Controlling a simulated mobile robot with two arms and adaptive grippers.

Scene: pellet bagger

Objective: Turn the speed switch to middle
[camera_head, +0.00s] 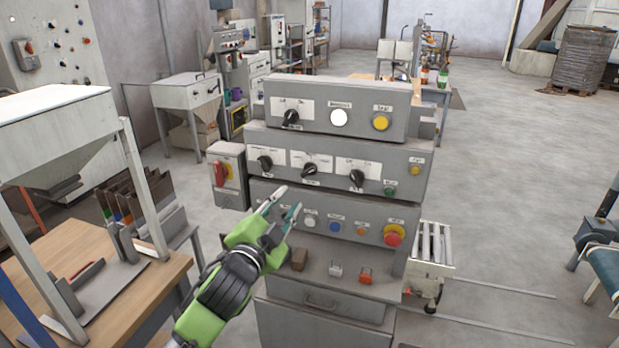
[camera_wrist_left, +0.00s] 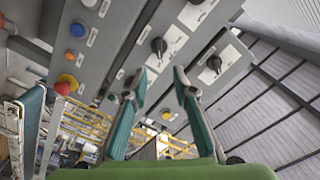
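The grey control panel (camera_head: 340,150) stands in front of me with three stepped rows of controls. Black rotary switches sit at the top left (camera_head: 290,118) and along the middle row: left (camera_head: 265,162), centre (camera_head: 309,170) and right (camera_head: 356,178). Their labels are too small to read, so I cannot tell which is the speed switch. My left gripper (camera_head: 282,205) is open and empty, in front of the panel's lower left. In the left wrist view, its parted fingertips (camera_wrist_left: 160,73) point at the panel, with one black switch (camera_wrist_left: 158,46) appearing just beyond the gap. My right gripper is not in view.
The lower panel row has a blue button (camera_head: 335,226) and a red-and-yellow emergency button (camera_head: 393,236). A red-handled switch box (camera_head: 226,172) stands left of the panel. A wooden table (camera_head: 110,275) is at the left. Open floor (camera_head: 510,200) lies to the right.

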